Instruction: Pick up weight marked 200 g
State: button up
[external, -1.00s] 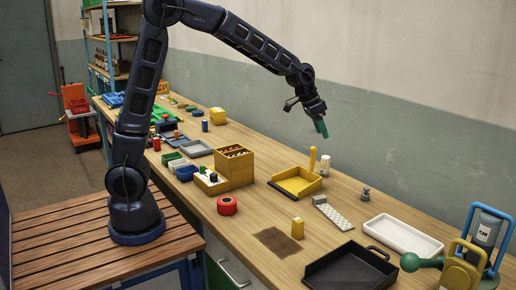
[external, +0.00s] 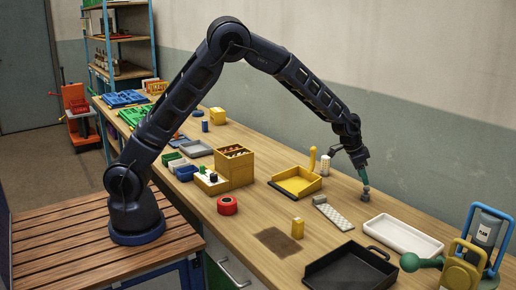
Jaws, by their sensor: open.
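A small grey metal weight (external: 365,195) stands upright on the bench, between the grey checkered strip and the white tray. Its marking is too small to read. My gripper (external: 364,182) points down right above the weight, with its green fingers at the weight's top. The fingers are open. I cannot tell whether they are around the weight or only over it.
A white tray (external: 403,238) lies to the right of the weight, and a checkered strip (external: 334,216) lies to the left. A black tray (external: 350,272) is nearer the front.

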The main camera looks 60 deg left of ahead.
aim_at(368, 191)
jog(key=x, duration=0.8)
jog(key=shift+w, duration=0.1)
jog(key=c, duration=1.1)
